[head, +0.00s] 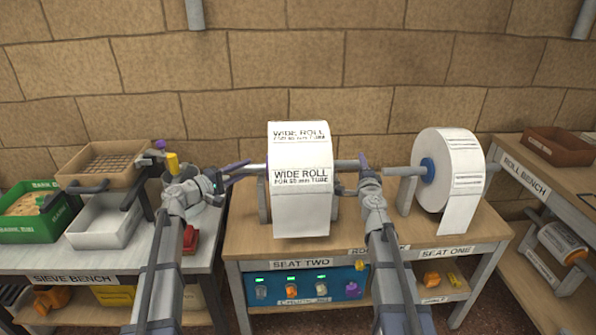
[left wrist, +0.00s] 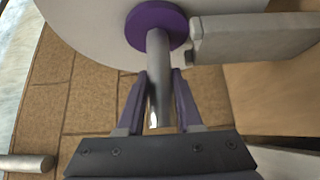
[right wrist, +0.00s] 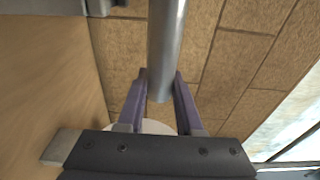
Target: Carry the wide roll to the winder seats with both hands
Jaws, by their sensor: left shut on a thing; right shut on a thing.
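The wide roll (head: 301,155), white with printed "WIDE ROLL" labels, is above the bench part marked "SEAT TWO" (head: 302,264). A metal bar runs through it, with a purple core (left wrist: 157,24) in the left wrist view. My left gripper (head: 232,173) is shut on the bar's left end, also in the left wrist view (left wrist: 158,92). My right gripper (head: 363,164) is shut on the right end, also in the right wrist view (right wrist: 160,88). A grey seat post (left wrist: 255,42) is close beside the bar; I cannot tell whether the bar rests in it. The roll hides most of the seats.
To the right, another white roll (head: 448,165) with a blue core sits at seat one. The sieve bench (head: 75,279) with trays and a green box (head: 35,215) is at left. A brick wall stands close behind.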

